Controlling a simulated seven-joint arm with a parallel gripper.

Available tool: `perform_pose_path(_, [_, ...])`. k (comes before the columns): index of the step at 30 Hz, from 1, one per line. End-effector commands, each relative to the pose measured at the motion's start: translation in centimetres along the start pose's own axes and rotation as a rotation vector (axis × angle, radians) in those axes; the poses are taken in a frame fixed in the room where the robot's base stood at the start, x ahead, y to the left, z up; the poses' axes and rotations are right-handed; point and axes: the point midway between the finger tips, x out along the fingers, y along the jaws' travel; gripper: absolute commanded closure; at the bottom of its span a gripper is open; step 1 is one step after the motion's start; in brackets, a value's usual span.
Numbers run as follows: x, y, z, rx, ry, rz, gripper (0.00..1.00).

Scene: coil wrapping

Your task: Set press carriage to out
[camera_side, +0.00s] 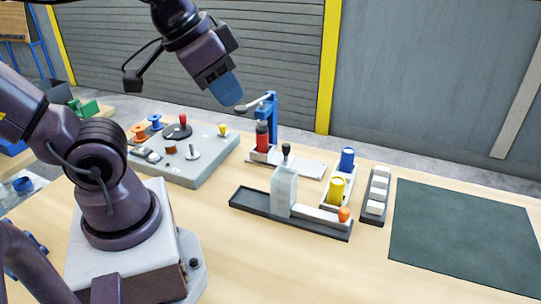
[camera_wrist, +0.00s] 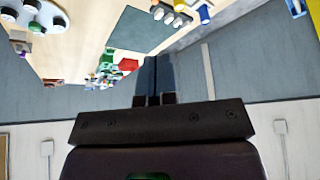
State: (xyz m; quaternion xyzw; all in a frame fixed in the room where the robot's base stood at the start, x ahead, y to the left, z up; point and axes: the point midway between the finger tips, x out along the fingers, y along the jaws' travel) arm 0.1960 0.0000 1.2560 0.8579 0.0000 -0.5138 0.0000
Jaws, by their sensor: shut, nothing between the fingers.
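The blue press (camera_side: 271,108) stands on the table near the middle in the side view, with a grey lever arm at its top left. A red and black cylinder (camera_side: 262,137) stands upright under it on the press base. A flat white plate (camera_side: 303,166) extends right from the base; I cannot tell if it is the carriage. My gripper (camera_side: 230,97) is above the table, just left of the press top, its blue fingers shut and empty. The tips look close to the lever end; contact is unclear. The shut fingers also show in the wrist view (camera_wrist: 153,84).
A grey panel (camera_side: 200,170) with knobs and spools lies left of the press. In front is a dark tray (camera_side: 246,199) with a pale block and an orange knob. Yellow (camera_side: 337,190) and blue (camera_side: 347,160) cylinders and white blocks (camera_side: 376,194) stand right, beside a dark green mat (camera_side: 460,235).

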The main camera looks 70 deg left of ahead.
Motion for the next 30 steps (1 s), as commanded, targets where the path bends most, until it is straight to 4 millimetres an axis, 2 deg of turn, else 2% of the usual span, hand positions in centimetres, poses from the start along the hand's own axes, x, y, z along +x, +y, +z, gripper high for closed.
perform_pose_path(7, [0.0, 0.0, 0.0, 0.000, 0.000, 0.000, 1.00])
perform_pose_path(10, [0.1, -0.2, 0.0, -0.010, -0.004, -0.006, 0.77])
perform_pose_path(14, [1.7, -1.2, 0.3, -0.053, -0.088, -0.025, 0.47])
perform_pose_path(17, [3.3, -2.5, -0.7, -0.106, -0.170, -0.045, 0.47])
perform_pose_path(23, [7.4, -6.5, -4.1, -0.230, -0.312, -0.078, 0.47])
perform_pose_path(30, [14.0, -13.0, -7.2, -0.374, -0.442, -0.101, 0.47])
